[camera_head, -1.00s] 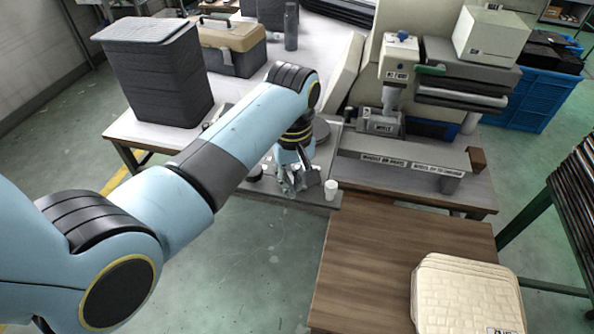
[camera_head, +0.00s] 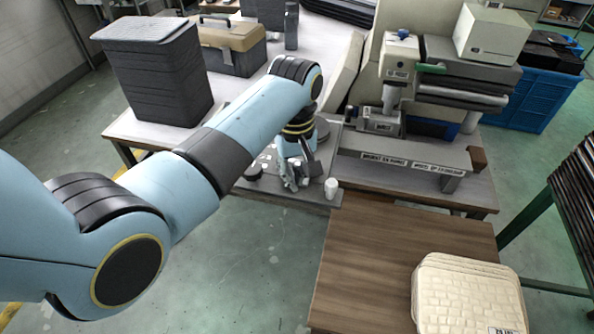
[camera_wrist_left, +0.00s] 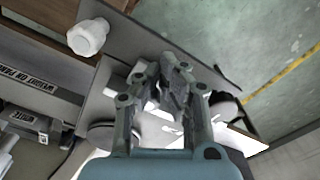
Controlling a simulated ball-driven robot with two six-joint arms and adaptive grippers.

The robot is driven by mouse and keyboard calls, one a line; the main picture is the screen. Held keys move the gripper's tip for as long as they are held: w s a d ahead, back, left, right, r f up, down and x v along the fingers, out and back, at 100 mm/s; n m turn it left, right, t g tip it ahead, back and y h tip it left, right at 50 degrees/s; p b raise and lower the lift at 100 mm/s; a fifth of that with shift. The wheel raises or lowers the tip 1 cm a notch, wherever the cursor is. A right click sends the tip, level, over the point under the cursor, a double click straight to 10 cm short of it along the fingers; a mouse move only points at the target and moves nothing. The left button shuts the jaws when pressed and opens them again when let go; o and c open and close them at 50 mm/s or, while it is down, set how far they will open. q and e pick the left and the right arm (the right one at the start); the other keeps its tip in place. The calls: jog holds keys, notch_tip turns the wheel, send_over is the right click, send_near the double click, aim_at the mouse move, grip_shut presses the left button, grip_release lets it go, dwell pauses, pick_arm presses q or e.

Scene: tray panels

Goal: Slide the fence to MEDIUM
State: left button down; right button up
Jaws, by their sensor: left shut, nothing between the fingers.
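My left gripper (camera_head: 292,181) hangs low over the dark grey tray-like plate (camera_head: 308,195) at the front left of the bench machine. Its fingers are shut and empty; they also show in the wrist view (camera_wrist_left: 172,78). A white faceted knob or cup (camera_head: 331,188) stands beside the gripper at the plate's corner, apart from it. It also shows in the wrist view (camera_wrist_left: 87,37). I cannot tell which part is the fence, and no MEDIUM mark is legible. The gripper hides part of the plate. My right gripper is not in view.
A grey ledge (camera_head: 372,167) with printed labels runs right of the plate, below the machine (camera_head: 383,121). A brown wooden table (camera_head: 362,250) with a cream case (camera_head: 466,292) is in front. A dark stack (camera_head: 158,80) stands at left. Open floor lies below the arm.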

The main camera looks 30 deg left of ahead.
aim_at(296, 162)
pick_arm(q)
jog(key=shift+w+a+b, duration=0.2)
jog(key=shift+w, duration=0.35)
jog(key=shift+w+a+b, duration=0.15)
jog(key=shift+w, duration=0.4)
jog(key=shift+s+d+r+p, duration=0.2)
jog(key=shift+s+p, duration=0.45)
jog(key=shift+p, duration=0.35)
notch_tip(296, 162, up, 2)
jog(key=shift+r+p, duration=0.25)
jog(key=shift+p, duration=0.8)
jog(key=shift+r, duration=0.3)
notch_tip(296, 162, up, 4)
jog(key=shift+f, duration=0.25)
jog(key=shift+s, duration=0.1)
